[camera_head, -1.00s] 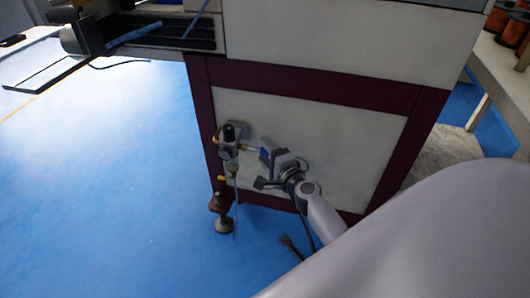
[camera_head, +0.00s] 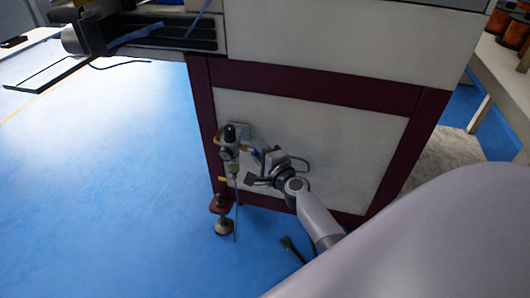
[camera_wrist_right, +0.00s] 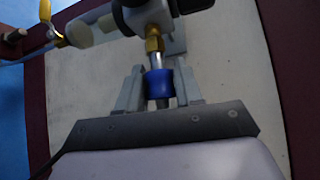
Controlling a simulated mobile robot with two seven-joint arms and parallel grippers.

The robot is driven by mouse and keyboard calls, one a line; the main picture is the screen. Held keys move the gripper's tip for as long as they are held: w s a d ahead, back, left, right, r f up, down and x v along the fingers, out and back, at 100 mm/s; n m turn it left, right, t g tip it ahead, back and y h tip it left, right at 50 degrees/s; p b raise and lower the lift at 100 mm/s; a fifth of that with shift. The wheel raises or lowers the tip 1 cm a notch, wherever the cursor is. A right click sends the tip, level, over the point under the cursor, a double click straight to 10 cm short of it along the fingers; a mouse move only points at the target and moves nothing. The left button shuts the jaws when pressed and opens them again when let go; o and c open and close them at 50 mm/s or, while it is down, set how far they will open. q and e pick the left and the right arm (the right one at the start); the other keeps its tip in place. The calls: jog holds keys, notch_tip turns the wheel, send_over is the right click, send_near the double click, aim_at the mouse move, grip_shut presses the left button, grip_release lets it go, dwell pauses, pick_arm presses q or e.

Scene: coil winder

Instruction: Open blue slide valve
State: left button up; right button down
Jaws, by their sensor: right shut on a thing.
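The blue slide valve shows in the right wrist view as a blue sleeve (camera_wrist_right: 159,84) on a metal tube, below a brass fitting. My right gripper (camera_wrist_right: 160,88) has one finger on each side of the blue sleeve and is shut on it. In the head view my right gripper (camera_head: 262,164) is at the lower left of the machine's side panel, just right of the air unit (camera_head: 229,140). The blue sleeve is mostly hidden by the gripper there. My left gripper is not in view.
The air unit has yellow fittings (camera_head: 224,182) and hoses beside the dark red frame post. A levelling foot (camera_head: 224,227) stands on the blue floor below it. The light side panel (camera_head: 350,150) is close behind the gripper. The floor at the left is open.

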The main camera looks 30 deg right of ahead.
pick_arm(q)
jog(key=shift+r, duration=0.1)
pick_arm(e)
jog(key=shift+w+a, duration=0.1)
jog(key=shift+a, duration=0.05)
jog(key=c, duration=0.8)
grip_release()
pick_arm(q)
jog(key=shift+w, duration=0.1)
pick_arm(e)
jog(key=shift+s, duration=0.4)
pick_arm(q)
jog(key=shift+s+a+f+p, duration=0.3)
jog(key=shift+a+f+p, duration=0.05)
jog(key=shift+p, duration=0.35)
pick_arm(e)
jog(key=shift+s+a+r, duration=0.1)
jog(key=shift+s+r, duration=0.05)
jog(key=shift+s, duration=0.9)
jog(key=shift+s+a+r, duration=0.1)
jog(key=shift+s, duration=0.9)
jog(key=shift+s+a+r, duration=0.1)
jog(key=shift+s+r, duration=0.05)
jog(key=shift+s, duration=0.9)
